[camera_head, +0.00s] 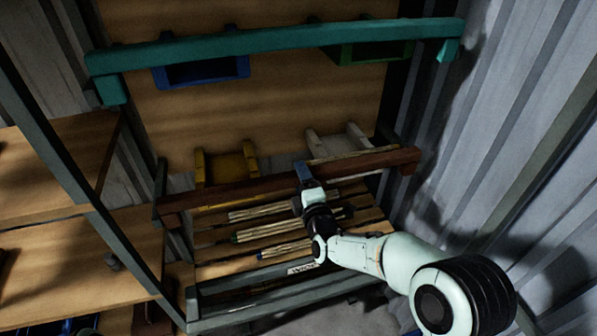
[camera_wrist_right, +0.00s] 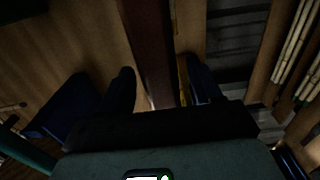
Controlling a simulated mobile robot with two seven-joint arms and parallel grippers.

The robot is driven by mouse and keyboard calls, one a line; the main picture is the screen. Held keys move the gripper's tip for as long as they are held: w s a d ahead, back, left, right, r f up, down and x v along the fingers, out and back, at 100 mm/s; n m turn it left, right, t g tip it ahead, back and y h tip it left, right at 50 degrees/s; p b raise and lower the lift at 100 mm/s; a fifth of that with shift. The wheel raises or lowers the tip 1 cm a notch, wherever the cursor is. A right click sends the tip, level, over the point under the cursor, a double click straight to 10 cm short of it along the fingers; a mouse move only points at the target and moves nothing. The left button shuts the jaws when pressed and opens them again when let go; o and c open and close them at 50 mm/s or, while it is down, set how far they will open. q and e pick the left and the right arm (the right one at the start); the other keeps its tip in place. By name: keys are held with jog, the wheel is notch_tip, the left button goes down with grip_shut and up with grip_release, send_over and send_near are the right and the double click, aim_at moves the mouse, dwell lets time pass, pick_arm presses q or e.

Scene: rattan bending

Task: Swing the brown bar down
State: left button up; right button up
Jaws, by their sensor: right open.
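The brown bar (camera_head: 245,189) runs across the rack in the head view, below a teal bar. Its ends meet short brown side arms at left and right. My right gripper (camera_head: 305,173) is at the bar, right of its middle. In the right wrist view, the brown bar (camera_wrist_right: 147,35) runs from the top down between the two dark fingers of my right gripper (camera_wrist_right: 160,72). The fingers are apart, one on each side of the bar; contact cannot be told. The gripper hides a short piece of the bar. My left gripper is not in view.
The teal bar (camera_head: 270,41) crosses above, with a blue bin (camera_head: 203,72) and a green bin (camera_head: 365,52) behind it. Several rattan bundles (camera_head: 270,231) lie on slats below. Shelves (camera_head: 80,260) stand left; a corrugated wall (camera_head: 535,130) is close on the right.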

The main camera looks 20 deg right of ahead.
jog(key=shift+w, duration=1.5)
